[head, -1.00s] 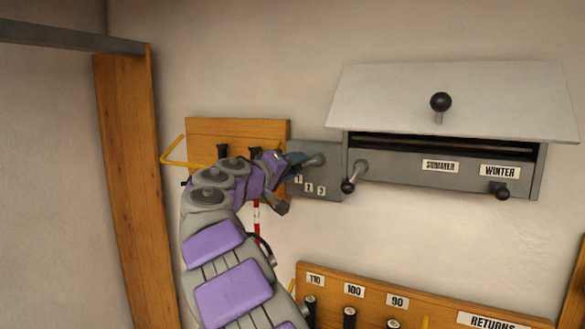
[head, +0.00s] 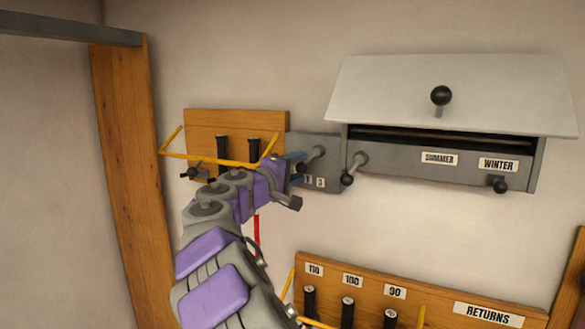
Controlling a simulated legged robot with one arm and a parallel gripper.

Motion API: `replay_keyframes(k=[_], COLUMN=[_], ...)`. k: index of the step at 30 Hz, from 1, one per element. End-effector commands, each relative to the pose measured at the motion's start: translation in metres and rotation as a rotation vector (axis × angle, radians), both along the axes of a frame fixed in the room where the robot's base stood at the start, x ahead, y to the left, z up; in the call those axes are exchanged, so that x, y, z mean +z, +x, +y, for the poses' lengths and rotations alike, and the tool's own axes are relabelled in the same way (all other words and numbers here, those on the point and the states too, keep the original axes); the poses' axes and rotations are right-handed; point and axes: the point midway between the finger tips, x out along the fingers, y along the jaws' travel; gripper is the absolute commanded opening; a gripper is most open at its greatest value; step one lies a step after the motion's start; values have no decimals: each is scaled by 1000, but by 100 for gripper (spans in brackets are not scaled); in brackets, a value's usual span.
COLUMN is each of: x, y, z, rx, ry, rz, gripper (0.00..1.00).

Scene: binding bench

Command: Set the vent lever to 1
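The grey plate (head: 329,142) with number labels is on the wall, left of the vent box. A short grey lever (head: 313,158) stands out from it, its end pointing left and down towards my gripper. My gripper (head: 291,183) is at the plate's left part, close to the lever's end. Its fingers are mostly hidden by my own wrist, so I cannot tell whether they touch the lever or hold it.
The vent box (head: 400,170) has SUMMER and WINTER labels, a ball-knobbed lever (head: 350,170) at its left and a sloping lid (head: 450,95). A wooden board (head: 205,120) with dark pegs and a yellow rail is behind my arm. A RETURNS rack (head: 420,293) is below.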

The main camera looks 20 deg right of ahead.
Motion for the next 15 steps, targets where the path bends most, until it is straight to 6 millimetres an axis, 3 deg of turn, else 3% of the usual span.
replay_keyframes(k=[6, 15], x=[1, 2], y=[1, 0], z=[1, 6], rx=[1, 4], ry=[-3, -6], rz=[-1, -1], gripper=[72, 72])
